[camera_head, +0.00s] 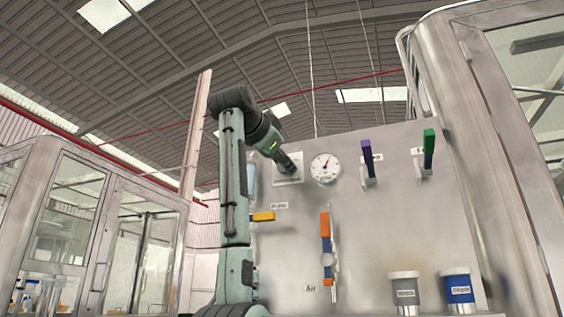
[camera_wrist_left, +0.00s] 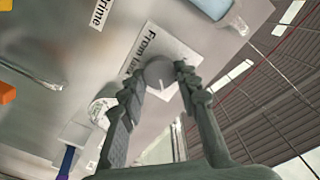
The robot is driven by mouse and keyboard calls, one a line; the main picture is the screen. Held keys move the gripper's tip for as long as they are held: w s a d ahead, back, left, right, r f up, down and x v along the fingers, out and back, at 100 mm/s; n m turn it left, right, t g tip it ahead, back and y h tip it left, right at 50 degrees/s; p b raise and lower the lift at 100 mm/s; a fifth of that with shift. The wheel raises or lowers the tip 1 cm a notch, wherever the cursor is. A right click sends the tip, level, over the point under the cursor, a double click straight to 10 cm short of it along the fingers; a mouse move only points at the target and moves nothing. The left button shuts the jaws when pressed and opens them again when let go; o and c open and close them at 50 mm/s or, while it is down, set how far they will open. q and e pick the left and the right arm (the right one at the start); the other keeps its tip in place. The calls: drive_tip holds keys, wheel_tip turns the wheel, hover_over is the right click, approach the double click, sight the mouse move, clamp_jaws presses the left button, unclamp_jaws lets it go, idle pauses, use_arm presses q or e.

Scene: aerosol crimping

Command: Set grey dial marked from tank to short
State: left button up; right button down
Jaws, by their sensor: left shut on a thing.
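The grey dial (camera_wrist_left: 160,77) is a round knob with a pale pointer line, set on a white label plate (camera_wrist_left: 188,52) on the upright metal panel. The label's visible words begin "From ta"; the rest is covered. My left gripper (camera_wrist_left: 159,74) has its two fingers on either side of the dial and is shut on it. In the head view my left gripper (camera_head: 291,167) reaches the panel at the label plate (camera_head: 288,182) and hides the dial. The word "short" is not readable in either view. My right gripper is not in view.
A white gauge (camera_head: 325,167) sits just right of the dial. Purple (camera_head: 367,151) and green (camera_head: 429,148) handled valves are farther right. A yellow handle (camera_head: 263,217) and an orange-and-blue lever (camera_head: 325,238) are below. Two canisters (camera_head: 405,292) (camera_head: 458,289) stand at lower right.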

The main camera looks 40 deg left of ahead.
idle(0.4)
use_arm(q)
drive_tip(key=o, duration=1.2)
drive_tip(key=shift+c, duration=0.2)
drive_tip(key=v, duration=1.2)
drive_tip(key=shift+f, duration=0.1)
